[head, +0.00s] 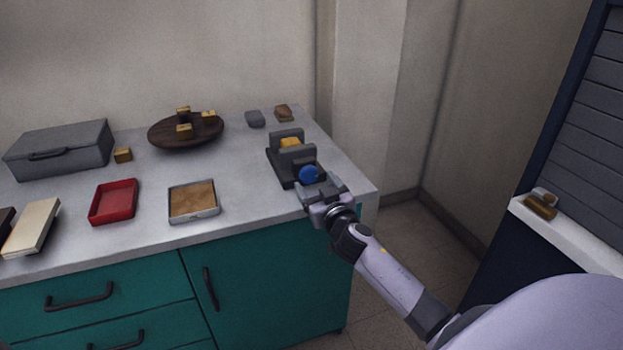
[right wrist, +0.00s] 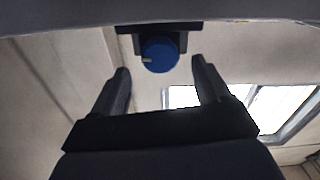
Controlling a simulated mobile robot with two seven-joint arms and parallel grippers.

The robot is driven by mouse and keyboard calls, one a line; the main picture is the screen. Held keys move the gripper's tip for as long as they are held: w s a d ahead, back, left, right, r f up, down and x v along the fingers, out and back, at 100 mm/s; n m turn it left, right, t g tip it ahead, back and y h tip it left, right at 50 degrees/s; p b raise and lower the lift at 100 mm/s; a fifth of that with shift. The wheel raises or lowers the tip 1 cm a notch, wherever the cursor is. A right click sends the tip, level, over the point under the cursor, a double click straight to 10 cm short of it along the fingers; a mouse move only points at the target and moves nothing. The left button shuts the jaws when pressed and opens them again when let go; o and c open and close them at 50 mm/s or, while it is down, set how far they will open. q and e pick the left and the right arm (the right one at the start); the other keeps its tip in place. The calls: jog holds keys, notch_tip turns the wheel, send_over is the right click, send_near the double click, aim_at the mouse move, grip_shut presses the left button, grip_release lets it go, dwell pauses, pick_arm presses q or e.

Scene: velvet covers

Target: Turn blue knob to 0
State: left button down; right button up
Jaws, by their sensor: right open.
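The blue knob (head: 309,174) is on the front of a dark grey device (head: 283,168) at the right end of the counter. In the right wrist view the round knob (right wrist: 160,54) shows a small pale mark at its left edge. My right gripper (head: 320,184) is close in front of the knob. In the right wrist view its two fingers (right wrist: 162,84) are apart, with the knob ahead between them and nothing held. No dial numbers can be read. My left gripper is not in view.
The device holds a yellow block (head: 290,143). A tan-filled tray (head: 193,217), a red tray (head: 92,215), a round wooden board (head: 160,135) with several blocks and a grey case (head: 75,140) stand left of it. Right of the counter is open floor.

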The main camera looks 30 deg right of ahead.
aim_at(310, 176)
jog(key=shift+x, duration=1.8)
jog(key=c, duration=1)
